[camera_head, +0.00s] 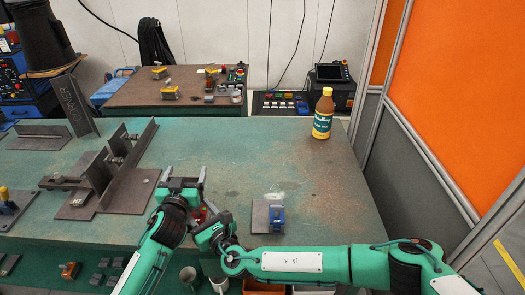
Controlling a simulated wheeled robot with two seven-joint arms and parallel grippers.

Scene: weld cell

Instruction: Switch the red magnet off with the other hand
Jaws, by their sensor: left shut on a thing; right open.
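A small red patch, which I take to be the red magnet (203,213), shows between my two grippers near the front edge of the bench. Most of it is hidden by them, and its switch cannot be made out. My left gripper (184,181) is the higher one and is shut on the magnet, as far as the view shows. My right gripper (205,222) is open, just below and right of the left one, close beside the red patch. I cannot tell whether it touches it.
The green bench (240,160) is clear in the middle. A blue clamp-like block (277,218) stands on a dark plate (260,213) to the right. Welded steel plates (132,188) stand at left. A bottle (323,115) stands at the back right. Bins and cups are below the front edge.

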